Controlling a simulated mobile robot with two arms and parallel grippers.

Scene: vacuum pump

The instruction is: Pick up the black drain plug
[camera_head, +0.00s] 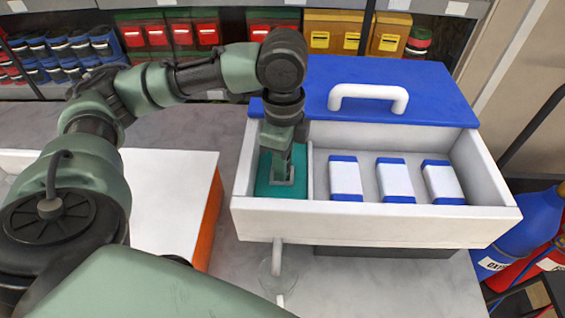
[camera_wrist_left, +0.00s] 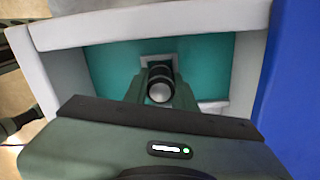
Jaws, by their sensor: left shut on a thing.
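The black drain plug (camera_wrist_left: 160,82), with a pale round end, sits between the fingers of my left gripper (camera_wrist_left: 159,92) in the left wrist view. The gripper is shut on it. In the head view, my left gripper (camera_head: 282,172) reaches down into the left, teal-floored compartment of a white box (camera_head: 375,226). The plug cannot be made out there. A small grey square piece shows at the fingertips on the teal floor (camera_wrist_left: 108,68); I cannot tell whether the plug touches it. My right gripper is not in view.
The box's right compartment holds three white-and-blue blocks (camera_head: 394,179). A blue lid (camera_head: 430,90) with a white handle (camera_head: 368,93) covers the box's back. A white-topped orange box (camera_head: 170,195) stands to the left. Compartment walls surround my left gripper closely.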

